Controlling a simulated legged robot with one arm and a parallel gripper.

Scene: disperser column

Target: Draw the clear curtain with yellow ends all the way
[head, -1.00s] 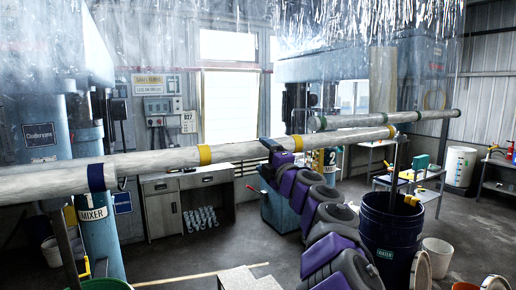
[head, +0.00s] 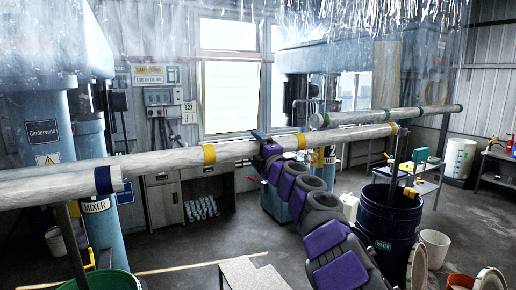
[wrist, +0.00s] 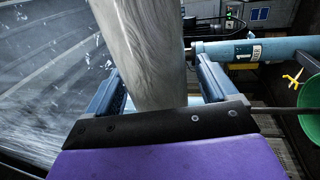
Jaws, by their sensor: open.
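A long, horizontal, whitish roll (head: 232,151) crosses the head view. Yellow bands (head: 208,154) stand on it at left and right of my gripper. Clear sheeting (head: 150,25) shows blurred along the top of the head view. My gripper (head: 264,141) is at the roll between the two yellow bands, nearer the right one. In the wrist view my gripper (wrist: 158,70) is open, with one blue finger on each side of the pale, wrinkled roll (wrist: 150,50). Whether the fingers touch it I cannot tell.
A second roll (head: 380,117) with green bands lies behind. A blue-banded roll end (head: 104,180) is at left. A dark blue drum (head: 389,220), a white bucket (head: 435,247) and a green bucket (head: 102,281) stand on the floor. Open floor lies left of the drum.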

